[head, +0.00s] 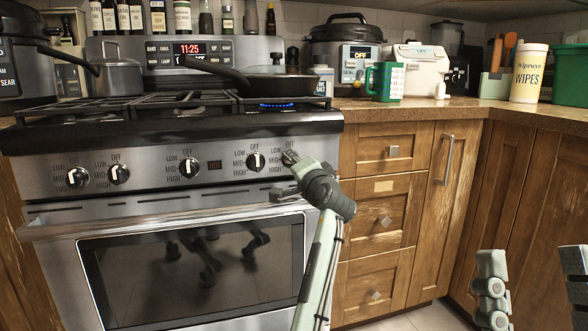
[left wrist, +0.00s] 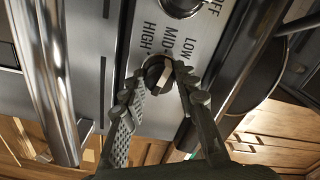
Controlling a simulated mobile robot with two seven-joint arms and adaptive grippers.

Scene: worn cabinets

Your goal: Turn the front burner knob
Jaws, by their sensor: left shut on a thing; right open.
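The stove's front panel carries a row of black burner knobs with white pointers, such as one (head: 256,161) just left of my left gripper. My left gripper (head: 288,167) is at the rightmost knob, which it mostly hides in the head view. In the left wrist view, that knob (left wrist: 157,74) sits between the fingertips of my left gripper (left wrist: 157,92), which are closed on it. LOW, MID and HIGH labels show beside it. My right gripper (head: 533,291) is open and empty at lower right, away from the stove, with its two fingers wide apart.
A pan (head: 262,80) stands on the right burner, where a blue flame shows. The oven handle (head: 160,220) juts out below the knobs. Wooden drawers (head: 390,152) are right of the stove. The counter above holds a green mug (head: 385,82) and a wipes tub (head: 528,74).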

